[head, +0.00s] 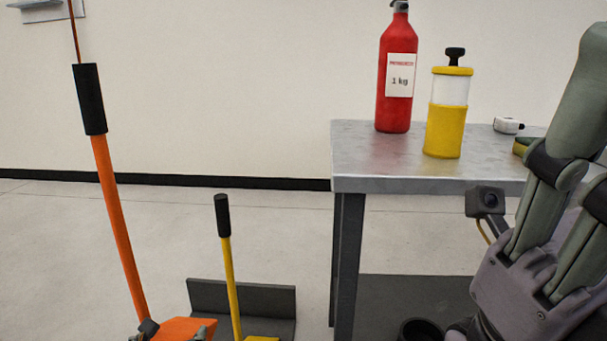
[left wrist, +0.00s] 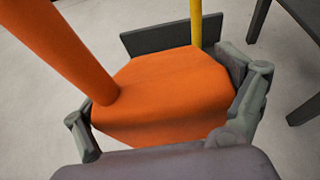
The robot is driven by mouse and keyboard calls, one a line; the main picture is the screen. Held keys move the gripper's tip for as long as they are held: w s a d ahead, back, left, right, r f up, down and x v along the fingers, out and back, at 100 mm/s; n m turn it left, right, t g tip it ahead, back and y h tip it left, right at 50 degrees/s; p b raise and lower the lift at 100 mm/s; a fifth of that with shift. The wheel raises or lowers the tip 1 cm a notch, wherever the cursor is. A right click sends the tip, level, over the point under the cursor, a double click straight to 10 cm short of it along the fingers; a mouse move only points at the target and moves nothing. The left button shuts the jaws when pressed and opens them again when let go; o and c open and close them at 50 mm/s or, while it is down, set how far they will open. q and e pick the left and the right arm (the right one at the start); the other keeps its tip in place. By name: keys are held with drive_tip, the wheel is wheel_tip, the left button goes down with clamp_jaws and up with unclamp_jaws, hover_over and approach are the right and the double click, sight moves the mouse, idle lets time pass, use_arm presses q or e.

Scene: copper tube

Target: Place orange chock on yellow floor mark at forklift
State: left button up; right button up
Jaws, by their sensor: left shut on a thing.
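The orange chock (head: 187,327), a block with a long orange pole and black grip, is at the bottom left of the head view. It fills the middle of the left wrist view (left wrist: 165,85). My left gripper (head: 176,331) is shut on the block, with one finger at each side in the left wrist view (left wrist: 165,115). The block's underside is hidden. My right gripper (head: 525,285) is at the right edge of the head view beside the table; its fingertips cannot be made out. No yellow floor mark or forklift is in view.
A yellow pole with a black grip (head: 230,275) stands just right of the chock, before a dark angled plate (head: 242,297). Open floor lies behind.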

use_arm(q)
drive_tip(key=s+d+r, duration=0.2)
drive_tip(key=d+r, duration=0.2)
drive_tip(key=r, duration=0.4)
drive_tip(key=s+d+r, duration=0.2)
drive_tip(key=d+r, duration=0.1)
drive_tip(key=r, duration=0.6)
drive_tip(key=shift+s+d, duration=0.35)
drive_tip(key=shift+d, duration=0.05)
